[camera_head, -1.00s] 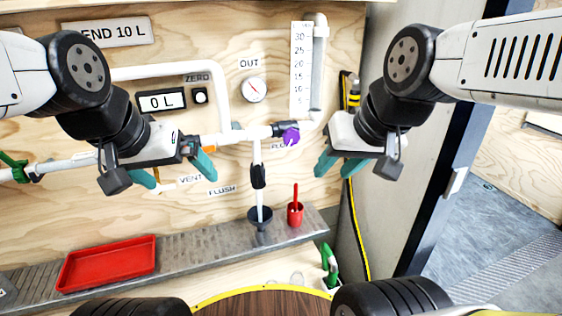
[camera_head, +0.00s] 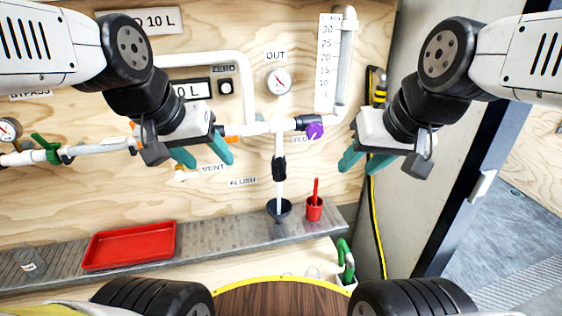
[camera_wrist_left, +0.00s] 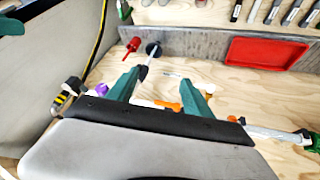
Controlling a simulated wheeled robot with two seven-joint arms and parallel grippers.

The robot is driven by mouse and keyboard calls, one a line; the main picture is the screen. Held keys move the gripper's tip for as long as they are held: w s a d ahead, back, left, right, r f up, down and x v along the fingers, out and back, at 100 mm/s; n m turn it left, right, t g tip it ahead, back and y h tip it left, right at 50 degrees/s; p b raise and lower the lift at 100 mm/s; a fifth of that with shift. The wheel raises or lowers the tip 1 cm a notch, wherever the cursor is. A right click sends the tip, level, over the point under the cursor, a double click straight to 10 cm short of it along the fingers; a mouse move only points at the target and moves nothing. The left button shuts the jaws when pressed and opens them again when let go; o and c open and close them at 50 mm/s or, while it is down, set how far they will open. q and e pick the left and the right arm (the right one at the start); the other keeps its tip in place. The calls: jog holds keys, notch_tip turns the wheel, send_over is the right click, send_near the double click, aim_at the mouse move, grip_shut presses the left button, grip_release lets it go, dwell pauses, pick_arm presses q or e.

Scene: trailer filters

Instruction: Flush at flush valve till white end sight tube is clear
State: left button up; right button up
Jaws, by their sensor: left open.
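The flush valve (camera_head: 279,168) is a black fitting on the white vertical tube (camera_head: 280,190), right of and above the FLUSH label (camera_head: 243,182). The tube's lower end is in a dark funnel (camera_head: 279,208). I cannot tell what is inside the tube. My left gripper (camera_head: 205,157) is open and empty, left of the valve and apart from it, over the VENT label area. In the left wrist view its fingers (camera_wrist_left: 162,82) are spread, with the tube (camera_wrist_left: 145,68) and funnel (camera_wrist_left: 153,48) beyond them. My right gripper (camera_head: 363,163) is open and empty, right of the valve.
A red tray (camera_head: 130,245) lies at the left. A purple knob (camera_head: 315,131), a gauge (camera_head: 279,82) and white pipes are on the wall. A yellow-black cable hangs at the right.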

pick_arm(q)
jog(key=w+d+f, duration=0.1)
jog(key=w, duration=0.3)
jog(key=w+d+f+n+g, duration=0.1)
jog(key=w+d, duration=0.1)
jog(key=w, duration=0.2)
jog(key=w+d+f+n, duration=0.1)
jog(key=w+f, duration=0.1)
jog(key=w, duration=0.3)
jog(key=shift+w+d, duration=0.1)
jog(key=shift+d, duration=0.1)
jog(key=c, duration=0.3)
jog(key=n+y, duration=0.2)
send_over(280, 166)
jog(key=s, duration=0.2)
jog(key=f, duration=1.1)
jog(key=shift+a, duration=0.3)
jog(key=shift+w+d+f, duration=0.2)
jog(key=shift+w+f, duration=0.2)
jog(key=shift+f, duration=0.2)
jog(key=x, duration=0.7)
jog(key=shift+s+d, duration=0.1)
jog(key=shift+s, duration=0.05)
jog(key=shift+c, duration=0.2)
grip_shut()
